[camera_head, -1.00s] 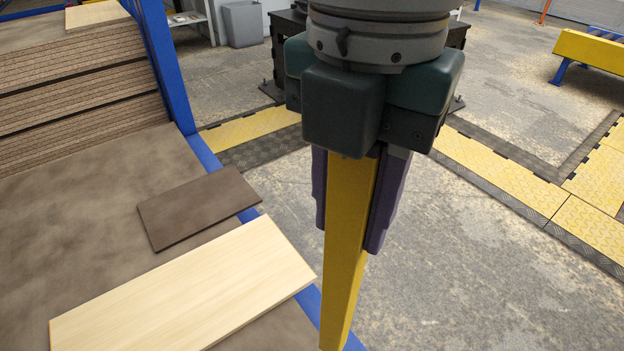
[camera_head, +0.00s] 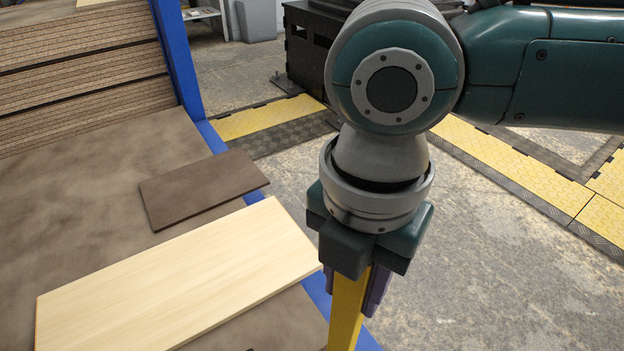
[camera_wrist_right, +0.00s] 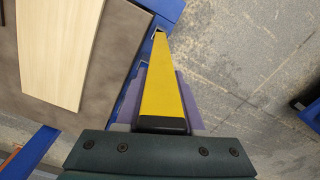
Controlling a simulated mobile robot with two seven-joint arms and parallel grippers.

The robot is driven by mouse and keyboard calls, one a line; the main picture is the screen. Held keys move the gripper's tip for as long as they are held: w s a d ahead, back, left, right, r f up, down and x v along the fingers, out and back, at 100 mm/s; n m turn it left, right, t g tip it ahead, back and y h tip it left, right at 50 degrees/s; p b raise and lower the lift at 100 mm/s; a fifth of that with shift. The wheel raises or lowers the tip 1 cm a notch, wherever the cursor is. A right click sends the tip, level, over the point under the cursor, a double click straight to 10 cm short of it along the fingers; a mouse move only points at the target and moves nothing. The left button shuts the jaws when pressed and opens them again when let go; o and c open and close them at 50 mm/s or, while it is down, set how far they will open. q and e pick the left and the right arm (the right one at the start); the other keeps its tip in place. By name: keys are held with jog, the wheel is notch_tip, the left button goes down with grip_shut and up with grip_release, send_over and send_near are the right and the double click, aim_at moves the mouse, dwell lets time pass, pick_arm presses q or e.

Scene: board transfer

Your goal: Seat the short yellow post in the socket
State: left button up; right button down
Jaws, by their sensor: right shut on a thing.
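My right gripper (camera_head: 356,296) is shut on the short yellow post (camera_head: 345,318), its purple fingers on both sides of it. The post points down over the blue edge rail, and its lower end leaves the picture in the head view. In the right wrist view, my right gripper (camera_wrist_right: 160,103) has the post (camera_wrist_right: 163,80) between its fingers. The post's far end reaches the blue rail (camera_wrist_right: 132,98), by a small dark, pale-edged spot that may be the socket. I cannot tell whether the end is inside it. My left gripper is not in view.
A pale board (camera_head: 180,275) and a dark brown board (camera_head: 203,188) lie on the brown deck (camera_head: 90,200) left of the post. A blue upright (camera_head: 178,60) and stacked boards (camera_head: 85,75) stand behind. Open concrete floor (camera_head: 490,260) lies to the right.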

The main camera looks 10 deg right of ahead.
jog(key=shift+f, duration=0.5)
jog(key=c, duration=0.5)
grip_release()
